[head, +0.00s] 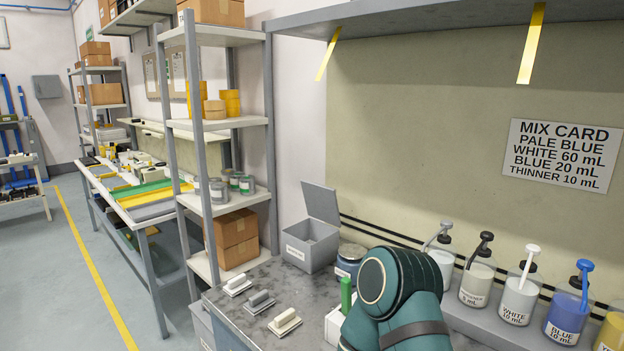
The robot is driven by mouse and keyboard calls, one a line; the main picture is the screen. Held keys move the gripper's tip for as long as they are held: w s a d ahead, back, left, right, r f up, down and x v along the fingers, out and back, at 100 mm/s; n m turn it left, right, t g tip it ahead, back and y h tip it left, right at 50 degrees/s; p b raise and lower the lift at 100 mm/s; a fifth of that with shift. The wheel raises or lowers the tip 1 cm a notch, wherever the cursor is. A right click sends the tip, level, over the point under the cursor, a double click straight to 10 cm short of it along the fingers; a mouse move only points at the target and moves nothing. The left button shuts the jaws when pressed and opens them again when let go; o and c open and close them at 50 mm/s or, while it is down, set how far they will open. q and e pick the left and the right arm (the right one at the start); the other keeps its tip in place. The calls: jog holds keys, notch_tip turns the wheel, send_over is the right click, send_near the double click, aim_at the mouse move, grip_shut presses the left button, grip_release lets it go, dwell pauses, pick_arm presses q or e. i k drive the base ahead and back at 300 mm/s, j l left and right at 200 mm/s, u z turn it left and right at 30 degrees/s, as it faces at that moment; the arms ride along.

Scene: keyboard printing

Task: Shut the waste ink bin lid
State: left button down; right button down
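A grey box-shaped bin (309,244) with a small white label stands at the back left of the worktop. The label is too small to read; I take this to be the waste ink bin. Its lid (321,203) is open, standing up and leaning back at the bin's right rear side. A dark green part of my own arm shows at the bottom middle, to the right of the bin and apart from it. Neither of my grippers is in view.
Several handled blocks (285,323) lie in front. Pump bottles (519,295) line the right side. A shelf rack (226,124) stands left of the bin.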

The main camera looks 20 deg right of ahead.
aim_at(321, 200)
jog(key=i+j, duration=0.5)
jog(key=i, duration=0.15)
jog(key=i+j, duration=0.45)
jog(key=i, duration=0.2)
jog(key=i+j, duration=0.5)
jog(key=i, duration=0.2)
jog(key=i+j+z, duration=0.25)
jog(key=i+j, duration=0.55)
